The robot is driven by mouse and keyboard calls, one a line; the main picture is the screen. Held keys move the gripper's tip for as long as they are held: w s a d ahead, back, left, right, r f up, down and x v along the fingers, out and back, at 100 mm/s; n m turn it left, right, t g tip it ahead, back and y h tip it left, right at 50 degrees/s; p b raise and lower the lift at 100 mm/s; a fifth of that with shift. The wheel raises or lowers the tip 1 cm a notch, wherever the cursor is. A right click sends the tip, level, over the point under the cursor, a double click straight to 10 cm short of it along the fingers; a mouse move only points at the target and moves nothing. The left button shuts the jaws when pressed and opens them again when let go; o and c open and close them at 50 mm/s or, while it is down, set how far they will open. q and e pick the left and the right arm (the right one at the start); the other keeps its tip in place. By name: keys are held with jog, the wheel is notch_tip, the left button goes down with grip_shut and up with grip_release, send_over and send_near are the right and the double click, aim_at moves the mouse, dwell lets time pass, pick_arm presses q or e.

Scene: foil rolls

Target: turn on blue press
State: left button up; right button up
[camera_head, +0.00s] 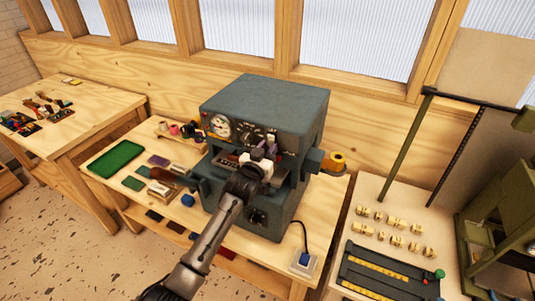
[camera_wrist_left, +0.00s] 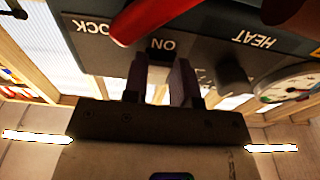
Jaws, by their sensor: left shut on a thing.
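The blue-grey press (camera_head: 265,100) stands on the middle wooden bench, with a round gauge (camera_head: 220,126) and dials on its front panel. My left gripper (camera_head: 264,149) is at the upper front of the press, and its dark purple fingers cover part of the panel. In the left wrist view the press panel (camera_wrist_left: 215,38) appears upside down, and my left fingers (camera_wrist_left: 160,68) are at the ON label. They are shut on a small switch there, which is mostly hidden between the fingertips. My right gripper is not in view.
A red lever (camera_wrist_left: 145,18) crosses the panel close to my left fingers. A green tray (camera_head: 116,158) and small blocks lie to the left. A small blue button box (camera_head: 305,260) is at the bench's front right.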

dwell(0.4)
pick_arm(q)
jog(key=o, duration=0.9)
jog(key=v, duration=1.3)
jog(key=shift+s+a+f, duration=0.2)
jog(key=shift+s+f, duration=0.1)
jog(key=shift+f, duration=0.1)
